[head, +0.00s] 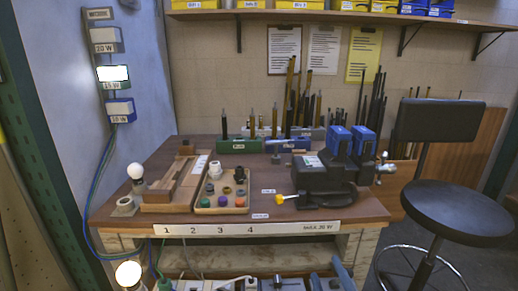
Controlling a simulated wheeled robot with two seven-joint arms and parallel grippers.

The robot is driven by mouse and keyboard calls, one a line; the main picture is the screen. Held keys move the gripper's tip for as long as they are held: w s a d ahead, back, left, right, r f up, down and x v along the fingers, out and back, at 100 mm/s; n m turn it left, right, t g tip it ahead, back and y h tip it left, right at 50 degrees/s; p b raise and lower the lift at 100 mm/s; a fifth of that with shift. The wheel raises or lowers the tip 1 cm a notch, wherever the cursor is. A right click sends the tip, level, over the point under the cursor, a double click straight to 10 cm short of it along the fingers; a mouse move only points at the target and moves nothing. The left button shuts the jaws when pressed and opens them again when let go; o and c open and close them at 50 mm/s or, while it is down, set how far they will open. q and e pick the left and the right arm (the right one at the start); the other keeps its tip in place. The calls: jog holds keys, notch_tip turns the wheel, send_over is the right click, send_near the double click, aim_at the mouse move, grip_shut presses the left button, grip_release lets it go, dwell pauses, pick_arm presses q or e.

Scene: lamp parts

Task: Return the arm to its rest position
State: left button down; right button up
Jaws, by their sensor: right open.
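My left gripper is not in view. On the workbench (235,205), a wooden tray (222,210) holds several small coloured and dark parts. A wooden block fixture (172,195) lies left of it. A white bulb (136,171) stands at the bench's left side. A lit bulb (128,273) glows lower down, at the front left.
Tool racks (240,146) line the back. A black stool (455,210) is at the right. Wall boxes (112,74) hang left.

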jog(key=s+d+f+m+g+h, duration=0.25)
jog(key=s+f+m+g, duration=0.35)
jog(key=f, duration=0.5)
jog(key=s+f+m+g+y, duration=0.1)
jog(key=s+f+g, duration=0.3)
jog(key=s, duration=0.4)
jog(key=s+f+m+g+y, duration=0.1)
jog(key=s+f+g, duration=0.25)
jog(key=s, duration=0.45)
notch_tip(320, 180, down, 15)
jog(key=s+g, duration=0.1)
jog(key=s+d+f+g, duration=0.2)
jog(key=s+f, duration=1)
notch_tip(320, 180, up, 15)
jog(key=s+p, duration=0.1)
jog(key=p, duration=1.3)
jog(key=shift+f+p, duration=0.2)
jog(key=shift+p, duration=0.2)
jog(key=shift+t, duration=0.25)
